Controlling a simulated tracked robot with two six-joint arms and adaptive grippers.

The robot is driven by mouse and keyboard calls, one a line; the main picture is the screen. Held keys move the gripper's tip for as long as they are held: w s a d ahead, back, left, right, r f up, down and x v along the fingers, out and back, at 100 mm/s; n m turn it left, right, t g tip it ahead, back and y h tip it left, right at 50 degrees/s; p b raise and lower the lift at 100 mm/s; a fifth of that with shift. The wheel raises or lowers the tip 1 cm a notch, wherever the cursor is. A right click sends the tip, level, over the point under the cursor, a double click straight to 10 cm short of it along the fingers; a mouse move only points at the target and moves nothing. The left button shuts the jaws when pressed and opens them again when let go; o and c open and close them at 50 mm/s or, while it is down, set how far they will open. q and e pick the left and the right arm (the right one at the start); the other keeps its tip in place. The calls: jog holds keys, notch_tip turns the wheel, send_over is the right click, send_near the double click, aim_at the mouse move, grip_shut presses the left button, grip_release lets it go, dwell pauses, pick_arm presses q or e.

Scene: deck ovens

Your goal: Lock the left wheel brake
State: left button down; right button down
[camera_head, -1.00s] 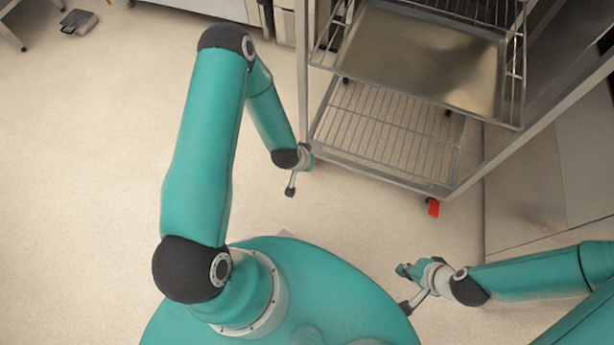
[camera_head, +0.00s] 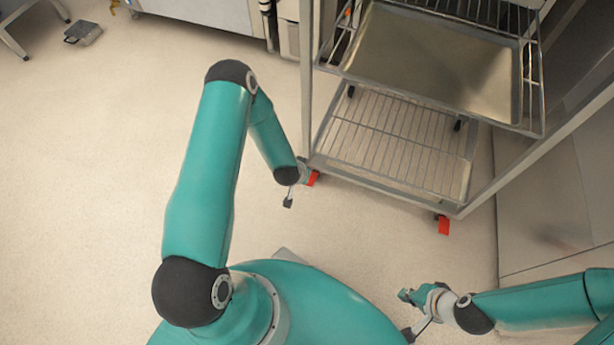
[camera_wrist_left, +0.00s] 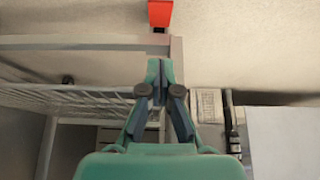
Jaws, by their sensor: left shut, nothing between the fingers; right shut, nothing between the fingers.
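The left wheel brake is a red tab (camera_head: 313,178) at the left front corner of the wire-shelf rack (camera_head: 378,186), low near the floor. In the left wrist view the red tab (camera_wrist_left: 160,13) shows at the top edge, just beyond the fingertips of my left gripper (camera_wrist_left: 160,68). That gripper is shut and empty, with a small gap to the tab in the picture. In the head view it is mostly hidden behind its wrist, right beside the tab. My right gripper (camera_head: 405,296) is shut and empty, away from the rack above the floor.
A second red tab (camera_head: 443,225) sits at the rack's right front corner. A metal tray (camera_head: 362,62) lies on an upper level. A wall panel (camera_head: 540,190) stands close on the right. A bin (camera_head: 289,40) stands behind the rack's left side.

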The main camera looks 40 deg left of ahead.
pick_arm(q)
jog(key=b+x, duration=0.3)
jog(key=x, duration=0.6)
jog(key=shift+s+d, duration=0.1)
jog(key=shift+s, duration=0.05)
jog(key=shift+s+d+f+b, duration=0.1)
jog(key=shift+s+f+b, duration=0.15)
jog(key=shift+f, duration=0.3)
jog(key=shift+s+d+f+b, duration=0.1)
jog(key=shift+s+f+b, duration=0.15)
jog(key=shift+f, duration=0.3)
jog(key=shift+s+f, duration=0.1)
jog(key=shift+f, duration=0.35)
